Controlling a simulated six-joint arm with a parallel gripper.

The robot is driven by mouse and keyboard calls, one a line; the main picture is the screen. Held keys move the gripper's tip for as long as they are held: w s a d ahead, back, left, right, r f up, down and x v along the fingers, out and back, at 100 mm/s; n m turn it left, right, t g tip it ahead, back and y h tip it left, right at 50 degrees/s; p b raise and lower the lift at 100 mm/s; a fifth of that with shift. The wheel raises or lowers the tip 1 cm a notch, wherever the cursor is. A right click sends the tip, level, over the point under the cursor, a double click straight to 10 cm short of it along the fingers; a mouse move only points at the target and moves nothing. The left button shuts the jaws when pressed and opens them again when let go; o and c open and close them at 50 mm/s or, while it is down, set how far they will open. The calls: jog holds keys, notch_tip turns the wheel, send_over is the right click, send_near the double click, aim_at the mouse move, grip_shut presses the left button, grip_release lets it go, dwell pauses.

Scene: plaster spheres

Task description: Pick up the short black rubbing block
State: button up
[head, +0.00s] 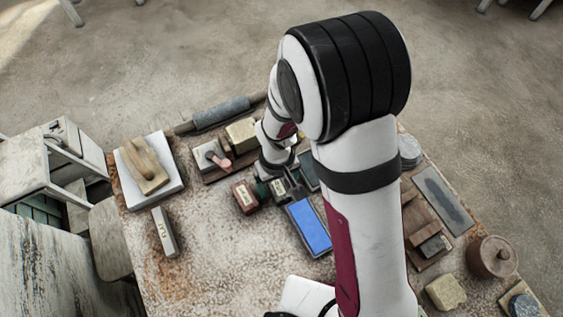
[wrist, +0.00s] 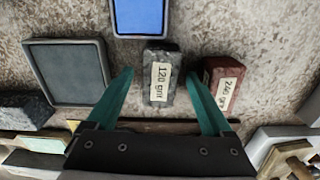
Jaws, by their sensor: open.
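A short black block (wrist: 162,57) with a pale "120 grit" label lies on the table in the wrist view. My gripper (wrist: 160,73) is open, with one teal finger to the left of this block and the other to its right. Gaps show between the fingers and the block in the picture; the height of the fingertips above the table is hard to judge. A dark red block (wrist: 226,76) labelled "240 grit" lies just right of the right finger. In the head view my arm partly covers this area, and the red block (head: 245,197) shows beside the gripper.
A blue-topped tray (head: 308,226) lies nearer the front, and a dark grey slab (wrist: 68,72) left in the wrist view. The front-left tabletop is clear.

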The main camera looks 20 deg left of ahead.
aim_at(280, 185)
jog(key=shift+f, duration=0.25)
grip_shut()
dwell(0.4)
jog(key=r, duration=0.4)
jog(key=shift+w+d+r, duration=0.1)
jog(key=shift+d+r, duration=0.15)
jog(key=shift+r, duration=0.05)
jog(key=w+d+r, duration=0.1)
jog(key=d+r, duration=0.5)
jog(key=d, duration=0.5)
jog(key=shift+w+r, duration=0.15)
jog(key=shift+r, duration=0.05)
